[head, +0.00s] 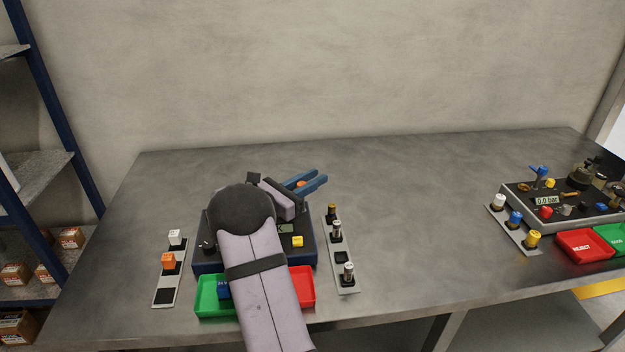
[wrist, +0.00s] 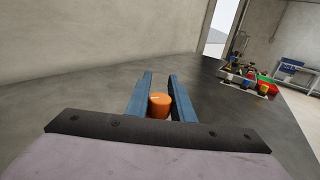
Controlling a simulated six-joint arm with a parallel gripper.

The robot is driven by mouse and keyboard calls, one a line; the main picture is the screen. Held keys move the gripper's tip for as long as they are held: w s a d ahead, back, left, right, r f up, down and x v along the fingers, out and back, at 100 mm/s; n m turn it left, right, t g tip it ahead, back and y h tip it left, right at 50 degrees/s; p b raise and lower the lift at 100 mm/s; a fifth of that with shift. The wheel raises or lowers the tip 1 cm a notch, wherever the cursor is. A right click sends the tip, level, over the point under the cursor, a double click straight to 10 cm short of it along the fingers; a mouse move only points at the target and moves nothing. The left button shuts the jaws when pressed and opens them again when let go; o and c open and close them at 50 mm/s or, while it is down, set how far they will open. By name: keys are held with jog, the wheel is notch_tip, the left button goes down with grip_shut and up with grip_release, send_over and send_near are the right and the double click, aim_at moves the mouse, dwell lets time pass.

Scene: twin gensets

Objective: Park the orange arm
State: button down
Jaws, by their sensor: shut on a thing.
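My gripper (head: 319,179) has blue fingers and is over the back right of the dark blue console (head: 211,262). It is shut on an orange, round-topped piece (head: 300,183), taken to be the orange arm's end. The wrist view shows this piece (wrist: 159,105) between the two fingers (wrist: 160,80), nearer their base than their tips. Its lower part and any link to the console are hidden. My arm covers the middle of the console. Its display (head: 286,228) is partly visible, with a yellow cube (head: 297,241) beside it.
A right strip (head: 347,287) bears several capped posts. Green (head: 208,306) and red (head: 303,283) trays stand in front. A second console (head: 520,205) stands far right; the bench between is clear.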

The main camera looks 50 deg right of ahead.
jog(key=shift+g, duration=0.3)
jog(key=shift+s+a+m+g+y+b, duration=0.15)
jog(key=shift+s+m+g+y, duration=0.15)
jog(key=shift+m+g+y, duration=0.75)
jog(key=shift+s+a+m+g+y+b, duration=0.15)
jog(key=shift+s+m+g+y, duration=0.25)
jog(key=shift+m+g, duration=1.1)
jog(key=shift+s+a+m+g+y+b, duration=0.1)
jog(key=shift+s+a+m+g+y, duration=0.15)
jog(key=shift+m+g+y, duration=1)
jog(key=shift+s+g, duration=0.1)
jog(key=shift+g, duration=0.9)
jog(key=c, duration=1.5)
grip_release()
jog(key=shift+c, duration=0.2)
jog(key=shift+r, duration=0.1)
notch_tip(320, 180, up, 10)
